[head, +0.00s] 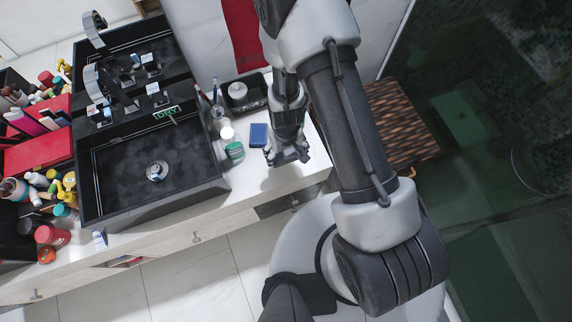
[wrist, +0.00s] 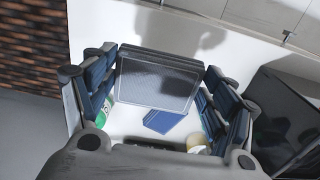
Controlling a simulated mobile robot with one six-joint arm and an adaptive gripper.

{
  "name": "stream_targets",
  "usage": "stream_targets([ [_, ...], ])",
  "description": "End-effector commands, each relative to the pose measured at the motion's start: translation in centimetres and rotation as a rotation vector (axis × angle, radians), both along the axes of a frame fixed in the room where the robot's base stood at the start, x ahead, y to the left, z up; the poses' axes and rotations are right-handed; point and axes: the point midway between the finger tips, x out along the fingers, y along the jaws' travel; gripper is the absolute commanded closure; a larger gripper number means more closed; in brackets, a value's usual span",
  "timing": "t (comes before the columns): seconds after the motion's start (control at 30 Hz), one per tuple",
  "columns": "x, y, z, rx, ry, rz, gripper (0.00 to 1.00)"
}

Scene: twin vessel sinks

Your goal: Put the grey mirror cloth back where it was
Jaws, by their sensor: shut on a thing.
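My gripper (head: 287,155) is over the right end of the white counter, right of the sinks. In the wrist view its two dark blue-padded fingers (wrist: 158,88) are shut on a flat, dark grey rectangular piece, which I take to be the grey mirror cloth (wrist: 156,82). It has a pale edge and seems held above the counter. In the head view the gripper mostly hides the cloth.
A blue block (head: 258,135) lies on the counter just left of my gripper. Bottles (head: 233,150) stand left of it, beside the black sink (head: 150,180). A black tray (head: 243,92) is behind. The counter's front right (head: 270,180) is clear. A woven basket (head: 400,120) is right.

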Motion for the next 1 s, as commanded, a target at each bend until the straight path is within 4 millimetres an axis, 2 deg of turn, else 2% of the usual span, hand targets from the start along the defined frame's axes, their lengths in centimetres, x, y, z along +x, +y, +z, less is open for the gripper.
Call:
stream_targets([
  [0.03,0.0,0.0,-1.7,0.0,0.0,0.0,0.41],
  [0.3,0.0,0.0,-5.8,0.0,-0.001,-0.001,0.41],
  [0.53,0.0,0.0,-6.8,0.0,-0.001,-0.001,0.41],
  [0.8,0.0,0.0,-10.2,0.0,-0.001,-0.001,0.41],
  [1.0,0.0,0.0,-10.2,0.0,-0.001,0.0,0.41],
])
